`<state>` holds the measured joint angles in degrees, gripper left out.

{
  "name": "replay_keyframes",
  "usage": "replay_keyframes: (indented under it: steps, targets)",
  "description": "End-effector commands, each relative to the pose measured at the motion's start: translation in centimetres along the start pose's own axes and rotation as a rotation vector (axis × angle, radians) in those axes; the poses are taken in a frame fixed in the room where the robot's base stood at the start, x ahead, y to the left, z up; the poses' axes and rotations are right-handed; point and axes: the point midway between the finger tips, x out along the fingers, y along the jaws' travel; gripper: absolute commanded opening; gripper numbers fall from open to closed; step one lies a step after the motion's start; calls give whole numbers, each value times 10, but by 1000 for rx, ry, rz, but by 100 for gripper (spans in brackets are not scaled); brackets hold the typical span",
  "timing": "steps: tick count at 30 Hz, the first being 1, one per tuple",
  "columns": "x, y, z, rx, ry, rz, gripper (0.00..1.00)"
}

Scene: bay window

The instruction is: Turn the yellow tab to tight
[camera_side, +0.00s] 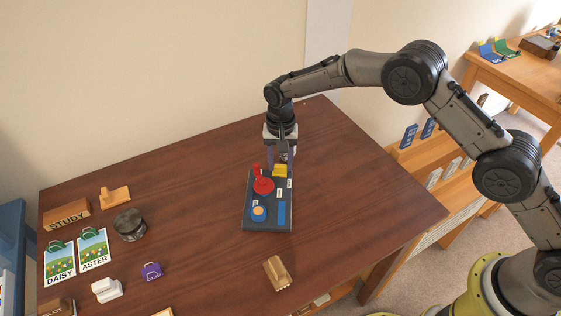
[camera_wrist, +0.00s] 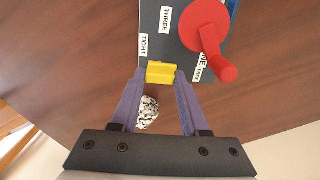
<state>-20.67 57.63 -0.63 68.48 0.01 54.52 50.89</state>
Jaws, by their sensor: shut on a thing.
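The yellow tab (camera_side: 280,170) sits at the far end of a dark grey board (camera_side: 251,221). In the wrist view the tab (camera_wrist: 161,73) lies at the board's near edge, between the label reading TIGHT (camera_wrist: 145,45) on the left and the label reading FREE (camera_wrist: 197,74) on the right. My gripper (camera_side: 280,164) reaches down from above. In the wrist view its purple fingers (camera_wrist: 160,76) are shut on the tab, one on each side. A red knob (camera_wrist: 207,25) with a crank handle stands on the board beside the tab.
A black-and-white speckled thing (camera_wrist: 148,112) shows between my fingers. A wooden piece (camera_side: 277,273) lies near the front edge. A dark jar (camera_side: 130,225) stands left. Table right of the board is clear.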

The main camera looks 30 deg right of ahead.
Motion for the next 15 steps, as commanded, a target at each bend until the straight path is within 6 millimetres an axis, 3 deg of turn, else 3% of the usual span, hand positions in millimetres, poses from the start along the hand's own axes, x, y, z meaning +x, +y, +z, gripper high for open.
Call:
replay_keyframes:
  steps: [8, 15]
  targets:
    - [-1, 0, 1, -120, 0, 0, 0]
    - [-1, 1, 2, -324, 0, 0, 0]
